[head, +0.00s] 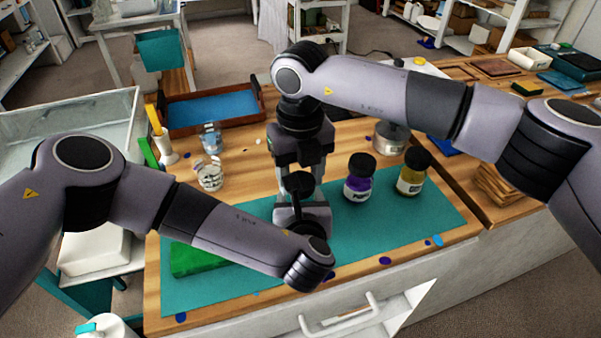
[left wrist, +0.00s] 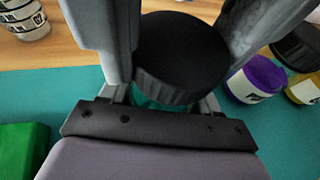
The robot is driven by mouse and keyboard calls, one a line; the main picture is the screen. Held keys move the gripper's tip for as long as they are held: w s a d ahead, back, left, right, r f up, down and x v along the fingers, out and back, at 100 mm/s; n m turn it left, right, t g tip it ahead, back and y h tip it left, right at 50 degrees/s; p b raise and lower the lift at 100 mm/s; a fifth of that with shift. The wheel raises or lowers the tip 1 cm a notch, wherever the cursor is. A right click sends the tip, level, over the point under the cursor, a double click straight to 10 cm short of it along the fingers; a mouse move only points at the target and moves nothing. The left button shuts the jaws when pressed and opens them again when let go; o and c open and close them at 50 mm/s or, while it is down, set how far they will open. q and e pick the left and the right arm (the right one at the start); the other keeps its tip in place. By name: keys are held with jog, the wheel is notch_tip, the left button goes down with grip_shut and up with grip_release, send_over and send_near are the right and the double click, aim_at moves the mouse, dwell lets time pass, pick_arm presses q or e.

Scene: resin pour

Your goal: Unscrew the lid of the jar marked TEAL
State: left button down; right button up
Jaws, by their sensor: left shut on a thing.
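A jar with a wide black lid (left wrist: 182,55) is at the front middle of the teal mat. The lid also shows in the head view (head: 298,184). A little green-teal shows under its rim, and its label is hidden. My left gripper (head: 302,212) is shut on this jar, below the lid. My right gripper (head: 300,165) points down from above, close over the lid. Grey fingers stand on both sides of the lid in the left wrist view. Whether the right fingers touch it is unclear.
A purple jar (head: 359,180) and a yellow jar (head: 412,172), both black-lidded, stand just right on the teal mat (head: 440,215). Clear cups (head: 209,175) stand behind left. A green block (head: 195,260) lies front left. A blue-lined tray (head: 212,108) is at the back.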

jog(key=n, duration=0.3)
jog(key=shift+n, duration=0.4)
jog(key=o, duration=1.2)
jog(key=shift+c, duration=0.2)
